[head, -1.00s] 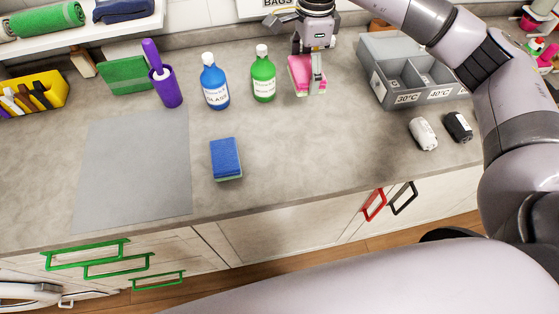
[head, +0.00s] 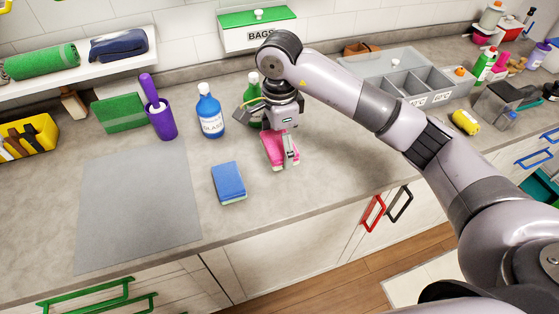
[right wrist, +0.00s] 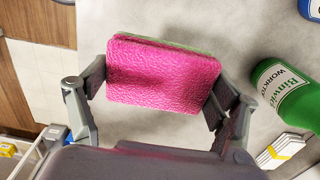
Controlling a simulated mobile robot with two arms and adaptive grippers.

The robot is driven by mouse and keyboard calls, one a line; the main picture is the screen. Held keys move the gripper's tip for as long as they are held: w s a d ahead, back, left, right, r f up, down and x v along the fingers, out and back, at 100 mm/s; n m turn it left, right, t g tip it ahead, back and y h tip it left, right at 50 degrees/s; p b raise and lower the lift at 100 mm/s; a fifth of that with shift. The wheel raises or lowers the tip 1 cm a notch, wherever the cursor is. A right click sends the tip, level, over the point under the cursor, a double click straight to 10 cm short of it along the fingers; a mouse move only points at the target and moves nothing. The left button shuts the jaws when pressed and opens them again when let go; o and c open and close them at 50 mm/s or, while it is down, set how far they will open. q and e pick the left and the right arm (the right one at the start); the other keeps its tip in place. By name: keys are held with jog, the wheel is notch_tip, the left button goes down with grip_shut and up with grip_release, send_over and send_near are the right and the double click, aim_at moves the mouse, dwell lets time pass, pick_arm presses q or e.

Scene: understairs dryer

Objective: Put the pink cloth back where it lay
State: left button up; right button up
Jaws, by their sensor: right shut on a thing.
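The pink cloth (head: 274,150) is a thick pad with a lighter greenish underside. My right gripper (head: 283,147) is shut on it, in front of the green bottle. In the right wrist view the cloth (right wrist: 163,74) lies flat between the two fingers, which grip it at opposite edges. It is low over the worktop; I cannot tell whether it touches. My left gripper is not in view.
A blue sponge (head: 229,182) lies left of the cloth, with a grey mat (head: 135,205) beyond it. A blue bottle (head: 210,112) and a partly hidden green bottle (head: 253,83) stand behind. A grey divided box (head: 425,82) is at right. Worktop right of the cloth is clear.

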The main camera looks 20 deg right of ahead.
aim_at(279, 142)
notch_tip(279, 142, down, 3)
jog(key=shift+f, duration=0.1)
notch_tip(279, 142, down, 4)
jog(key=shift+f+p, duration=0.1)
jog(key=shift+p, duration=0.6)
jog(key=shift+f, duration=0.15)
jog(key=o, duration=1)
jog(key=shift+c, duration=0.2)
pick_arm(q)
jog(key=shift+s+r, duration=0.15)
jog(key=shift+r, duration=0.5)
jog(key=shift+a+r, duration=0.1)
pick_arm(e)
jog(key=shift+r, duration=0.25)
notch_tip(279, 142, up, 11)
jog(key=b, duration=0.3)
jog(key=shift+f, duration=0.2)
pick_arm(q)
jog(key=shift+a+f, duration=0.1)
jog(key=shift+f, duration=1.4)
pick_arm(e)
jog(key=shift+r, duration=0.6)
